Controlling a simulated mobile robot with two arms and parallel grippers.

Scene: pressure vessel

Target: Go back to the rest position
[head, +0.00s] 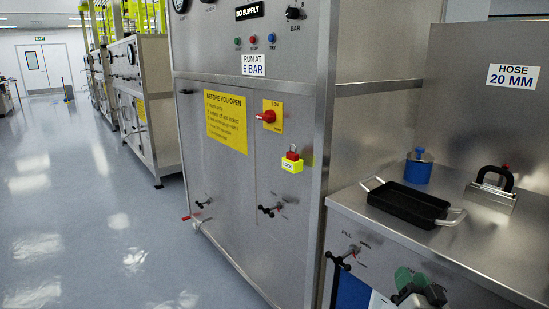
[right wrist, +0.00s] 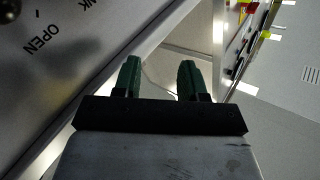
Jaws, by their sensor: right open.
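My right gripper (head: 420,286) shows at the bottom of the head view, in front of the steel bench front and to the right of the fill valve handle (head: 345,258). In the right wrist view its two green fingers (right wrist: 160,80) stand apart with nothing between them. A steel panel with the word OPEN (right wrist: 45,45) is close by on the left of that view. My left gripper is in neither view.
A steel cabinet (head: 280,205) with a red switch (head: 267,116) and a yellow lock (head: 292,162) stands left of the bench. The floor (head: 80,200) at left is clear.

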